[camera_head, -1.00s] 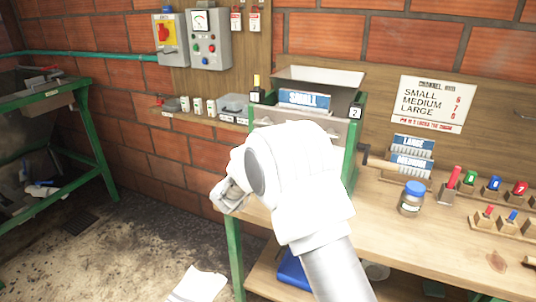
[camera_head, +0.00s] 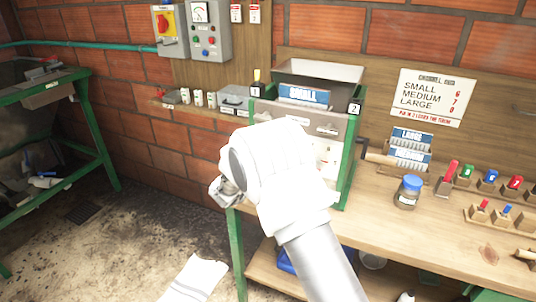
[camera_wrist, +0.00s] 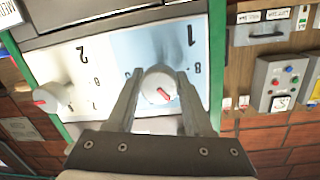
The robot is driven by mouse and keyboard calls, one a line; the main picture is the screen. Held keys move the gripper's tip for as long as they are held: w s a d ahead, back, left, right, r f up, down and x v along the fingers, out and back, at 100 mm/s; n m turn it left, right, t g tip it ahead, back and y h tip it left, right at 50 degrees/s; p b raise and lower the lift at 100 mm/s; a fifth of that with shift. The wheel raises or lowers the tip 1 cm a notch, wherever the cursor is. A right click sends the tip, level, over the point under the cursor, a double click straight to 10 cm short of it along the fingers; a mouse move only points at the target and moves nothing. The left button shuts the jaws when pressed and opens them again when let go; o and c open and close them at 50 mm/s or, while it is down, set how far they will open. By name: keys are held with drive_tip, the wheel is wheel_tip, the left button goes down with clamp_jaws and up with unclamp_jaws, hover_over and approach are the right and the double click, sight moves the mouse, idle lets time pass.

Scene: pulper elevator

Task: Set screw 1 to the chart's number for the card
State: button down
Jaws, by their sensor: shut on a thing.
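In the wrist view, my gripper (camera_wrist: 160,88) has one finger on each side of a round white knob, screw 1 (camera_wrist: 157,80), and is shut on it. The knob sits on a light blue panel marked 1. Its red mark points to the lower right in that view; the number it points at is not readable. In the head view, my white arm hides the knob and fingers. A blue card reading SMALL (camera_head: 303,95) stands at the machine's hopper. The wall chart (camera_head: 432,97) lists SMALL 6, MEDIUM 7, LARGE 0.
A second white knob (camera_wrist: 52,98) sits on the panel marked 2. A crank (camera_head: 375,155) juts from the machine's right side. A blue-lidded jar (camera_head: 409,191), LARGE and MEDIUM cards (camera_head: 411,146) and coloured tags stand on the bench at right.

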drive_tip(key=shift+d+f, duration=0.1)
drive_tip(key=shift+f, duration=0.1)
drive_tip(key=shift+c, duration=1.6)
unclamp_jaws()
drive_tip(key=shift+r, duration=0.15)
drive_tip(key=shift+s, duration=0.1)
drive_tip(key=v, duration=1.7)
drive_tip(key=shift+b, duration=0.3)
drive_tip(key=shift+s+r, duration=0.1)
